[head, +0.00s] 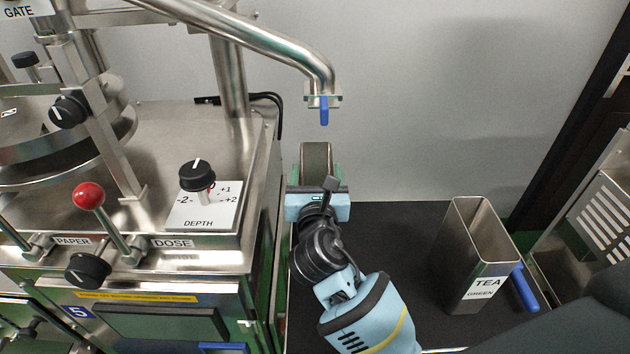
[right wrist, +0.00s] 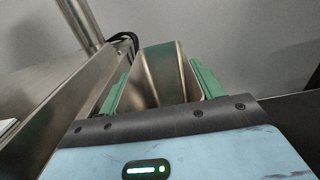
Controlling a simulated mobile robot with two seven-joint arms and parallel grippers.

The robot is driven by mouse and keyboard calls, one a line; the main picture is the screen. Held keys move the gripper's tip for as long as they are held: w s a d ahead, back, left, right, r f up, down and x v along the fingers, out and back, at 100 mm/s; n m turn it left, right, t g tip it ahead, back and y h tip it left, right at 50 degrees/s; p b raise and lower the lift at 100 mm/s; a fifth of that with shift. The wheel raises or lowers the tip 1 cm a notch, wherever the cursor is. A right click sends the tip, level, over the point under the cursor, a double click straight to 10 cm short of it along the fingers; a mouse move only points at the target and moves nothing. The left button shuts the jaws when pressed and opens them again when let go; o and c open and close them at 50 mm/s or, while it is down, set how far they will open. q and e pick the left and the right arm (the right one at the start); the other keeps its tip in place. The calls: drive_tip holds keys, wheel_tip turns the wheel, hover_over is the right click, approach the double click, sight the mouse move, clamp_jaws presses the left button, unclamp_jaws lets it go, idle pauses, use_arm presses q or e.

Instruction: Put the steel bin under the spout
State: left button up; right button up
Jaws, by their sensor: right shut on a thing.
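The steel bin (head: 317,152) is an open, narrow metal container in the head view. My right gripper (head: 316,182) is shut on it, with green fingers on its two sides. In the right wrist view the bin (right wrist: 158,75) stands between the green fingers (right wrist: 155,92). The spout (head: 322,92) is the end of a bent steel pipe with a blue tab (head: 324,111). The bin shows just below the spout in the picture; I cannot tell whether it is exactly beneath it. The bin's lower part is hidden by my gripper. My left gripper is not in view.
A steel packing machine (head: 160,130) with knobs and a red-balled lever stands close on the left. A second steel container (head: 463,265) labelled TEA GREEN, with a blue handle, stands on the dark surface (head: 395,235) at right. The surface between is clear.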

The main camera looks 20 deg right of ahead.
wheel_tip(320, 180, down, 2)
drive_tip(key=o, duration=1.4)
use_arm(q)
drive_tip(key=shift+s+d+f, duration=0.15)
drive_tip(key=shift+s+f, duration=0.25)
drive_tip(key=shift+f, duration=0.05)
